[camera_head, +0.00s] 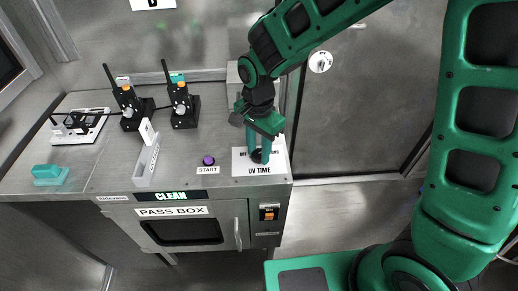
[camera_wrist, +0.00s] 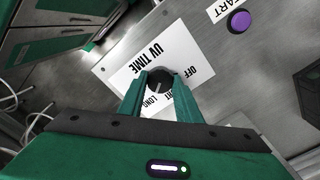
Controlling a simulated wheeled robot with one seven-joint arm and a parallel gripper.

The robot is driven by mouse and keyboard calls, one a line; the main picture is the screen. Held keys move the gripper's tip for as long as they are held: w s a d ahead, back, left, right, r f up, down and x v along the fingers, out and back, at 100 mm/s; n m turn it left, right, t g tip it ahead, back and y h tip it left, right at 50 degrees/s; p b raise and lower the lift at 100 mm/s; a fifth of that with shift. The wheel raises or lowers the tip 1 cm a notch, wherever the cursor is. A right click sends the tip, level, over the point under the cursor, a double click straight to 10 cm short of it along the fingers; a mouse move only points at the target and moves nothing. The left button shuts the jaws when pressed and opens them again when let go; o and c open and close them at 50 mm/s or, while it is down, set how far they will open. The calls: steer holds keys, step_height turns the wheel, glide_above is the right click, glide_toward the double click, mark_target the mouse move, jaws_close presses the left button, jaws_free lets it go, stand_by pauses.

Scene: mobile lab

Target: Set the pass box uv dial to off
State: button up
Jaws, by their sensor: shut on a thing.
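The UV dial is a round black knob (camera_wrist: 159,80) with a pale pointer line, on a white plate marked UV TIME (camera_head: 266,170). The wrist view shows the plate (camera_wrist: 140,57) with OFF at the right and LONG below the knob, beside another label partly hidden by my fingers. In the head view the knob (camera_head: 258,157) sits under my gripper, on the counter top. My gripper (camera_wrist: 155,82) has its two green fingers shut on the knob, one on each side. The pointer's exact setting is hard to read. In the head view the gripper (camera_head: 260,152) points down and hides part of the plate.
A purple START button (camera_head: 208,160) lies left of the plate. The pass box front (camera_head: 184,232) has a CLEAN sign, a handle (camera_head: 238,234) and an orange-lit switch (camera_head: 268,213). Two radios (camera_head: 184,106), a white rack and a teal block (camera_head: 48,172) stand farther left.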

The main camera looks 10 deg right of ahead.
steer(key=n, duration=1.7)
steer(key=shift+w+n, duration=0.1)
steer(key=shift+n, duration=0.3)
steer(key=n, duration=0.5)
steer(key=shift+n, duration=0.3)
steer(key=shift+r, duration=0.1)
steer(key=shift+w+d, duration=0.1)
steer(key=o, duration=1)
steer(key=shift+o, duration=0.3)
